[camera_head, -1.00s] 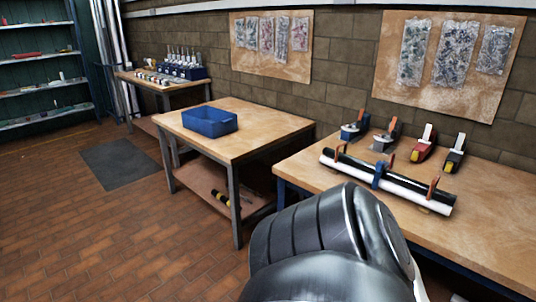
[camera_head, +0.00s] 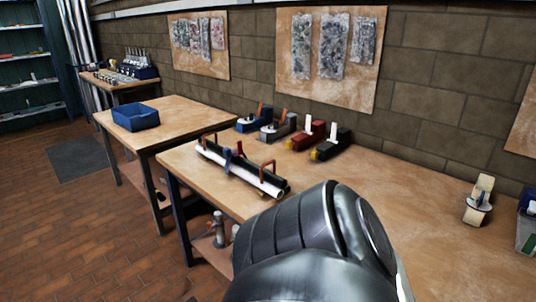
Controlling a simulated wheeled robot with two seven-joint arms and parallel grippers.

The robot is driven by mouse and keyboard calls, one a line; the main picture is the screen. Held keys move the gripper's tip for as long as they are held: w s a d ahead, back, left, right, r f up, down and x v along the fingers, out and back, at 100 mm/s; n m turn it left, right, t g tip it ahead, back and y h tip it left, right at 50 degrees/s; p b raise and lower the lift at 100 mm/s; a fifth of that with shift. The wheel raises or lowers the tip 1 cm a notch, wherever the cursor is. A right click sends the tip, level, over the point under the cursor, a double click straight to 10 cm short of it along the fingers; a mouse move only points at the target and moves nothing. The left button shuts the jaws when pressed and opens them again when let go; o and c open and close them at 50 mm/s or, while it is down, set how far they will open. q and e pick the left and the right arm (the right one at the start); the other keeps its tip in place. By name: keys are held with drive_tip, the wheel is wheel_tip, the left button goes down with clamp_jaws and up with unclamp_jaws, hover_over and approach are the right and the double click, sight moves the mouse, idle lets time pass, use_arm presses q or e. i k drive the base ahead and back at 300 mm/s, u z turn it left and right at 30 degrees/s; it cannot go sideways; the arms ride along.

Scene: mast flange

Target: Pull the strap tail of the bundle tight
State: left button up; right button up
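The bundle (camera_head: 262,181) lies on the near workbench (camera_head: 330,178), left of centre. It is made of a black and a white tube side by side. A blue strap or clamp (camera_head: 227,161) stands around its middle. I cannot make out a separate strap tail. A large dark rounded part of my own body fills the bottom middle and hides the bench's front part. Neither of my grippers is in view.
Several tools, blue (camera_head: 254,124), grey (camera_head: 278,127), red (camera_head: 307,139) and black (camera_head: 333,146), stand behind the bundle. A cream and black item (camera_head: 480,193) stands at right. A blue bin (camera_head: 135,117) sits on the left table (camera_head: 182,113). The bench's middle right is clear.

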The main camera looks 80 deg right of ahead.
sight(227, 152)
drive_tip(key=k, duration=1)
drive_tip(key=z, duration=1.3)
drive_tip(key=i, duration=0.5)
drive_tip(key=u, duration=0.05)
